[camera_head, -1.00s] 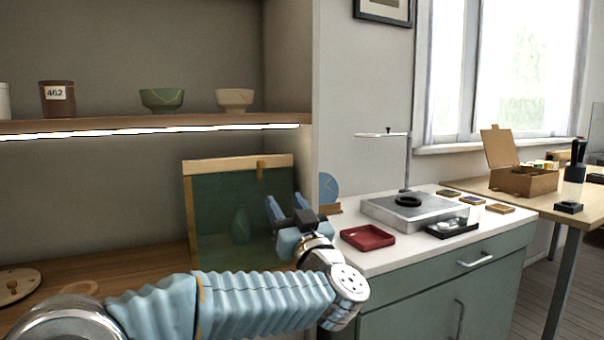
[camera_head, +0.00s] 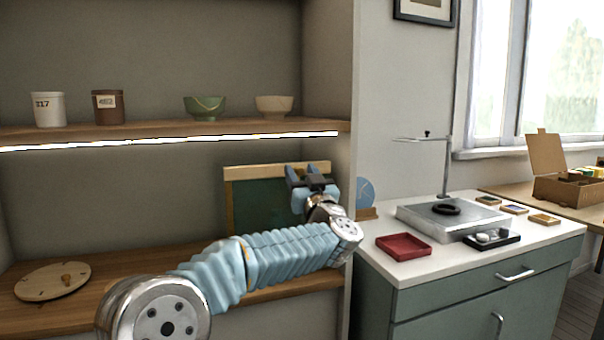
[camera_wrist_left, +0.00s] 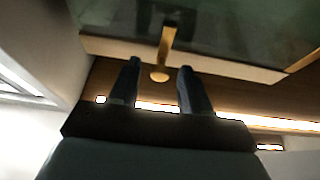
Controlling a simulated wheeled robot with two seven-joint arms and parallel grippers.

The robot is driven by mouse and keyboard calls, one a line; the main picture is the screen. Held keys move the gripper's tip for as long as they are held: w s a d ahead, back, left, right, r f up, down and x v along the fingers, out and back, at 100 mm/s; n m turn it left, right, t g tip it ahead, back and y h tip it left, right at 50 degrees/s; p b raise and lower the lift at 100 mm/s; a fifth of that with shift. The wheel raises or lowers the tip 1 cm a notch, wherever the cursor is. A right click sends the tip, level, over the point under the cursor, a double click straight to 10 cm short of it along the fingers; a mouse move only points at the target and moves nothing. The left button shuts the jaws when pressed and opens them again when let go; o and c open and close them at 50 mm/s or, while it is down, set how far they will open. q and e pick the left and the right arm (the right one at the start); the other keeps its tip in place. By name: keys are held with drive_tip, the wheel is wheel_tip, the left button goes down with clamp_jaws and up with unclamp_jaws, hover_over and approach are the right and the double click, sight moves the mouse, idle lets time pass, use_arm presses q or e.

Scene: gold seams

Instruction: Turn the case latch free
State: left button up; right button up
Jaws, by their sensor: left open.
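The case (camera_head: 262,208) stands on the lower wooden shelf, with a dark green front and a pale wood top rail. Its latch, a narrow golden bar, is hidden behind my left gripper in the head view. In the left wrist view the latch (camera_wrist_left: 168,38) lies across the case's pale edge, ending in a round knob. My left gripper (camera_head: 308,174) is at the top right of the case. In the wrist view its open fingers (camera_wrist_left: 160,68) stand on either side of the knob, with gaps visible on both sides. My right gripper is not in view.
A lit upper shelf (camera_head: 170,130) holding cups and bowls runs above the case. A round wooden disc (camera_head: 52,281) lies on the lower shelf at left. A cabinet at right carries a red tray (camera_head: 403,246) and a metal stand (camera_head: 450,222).

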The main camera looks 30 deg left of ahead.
use_arm(q)
drive_tip(key=shift+c, duration=0.3)
clamp_jaws()
